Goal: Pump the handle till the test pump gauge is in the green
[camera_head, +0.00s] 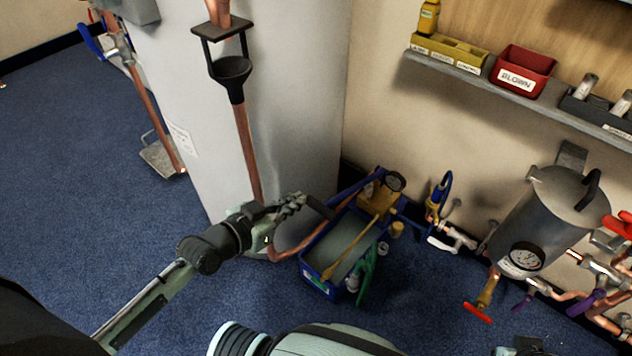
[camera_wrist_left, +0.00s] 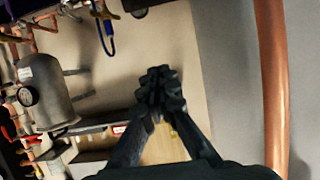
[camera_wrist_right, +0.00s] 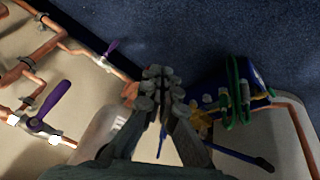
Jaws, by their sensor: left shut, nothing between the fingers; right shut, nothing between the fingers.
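The test pump is a blue tank (camera_head: 320,277) on the floor with a brass-coloured block. Its small dark-rimmed gauge (camera_head: 392,181) sits on the block; the needle is too small to read. The blue pump handle (camera_head: 352,191) slopes down to the left and ends in a black grip (camera_head: 319,207). My left gripper (camera_head: 298,199) is shut and empty, its tips close to that grip; I cannot tell if they touch. It also shows in the left wrist view (camera_wrist_left: 160,88). My right gripper (camera_wrist_right: 157,82) is shut and empty; the pump handle (camera_wrist_right: 235,155) shows right of it.
A grey cylinder (camera_head: 345,60) with a copper pipe (camera_head: 247,150) stands behind my left gripper. A grey vessel with a large gauge (camera_head: 526,256) and valved copper pipes are on the right. A shelf (camera_head: 520,98) with bins runs along the wall. Open blue carpet (camera_head: 80,160) lies left.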

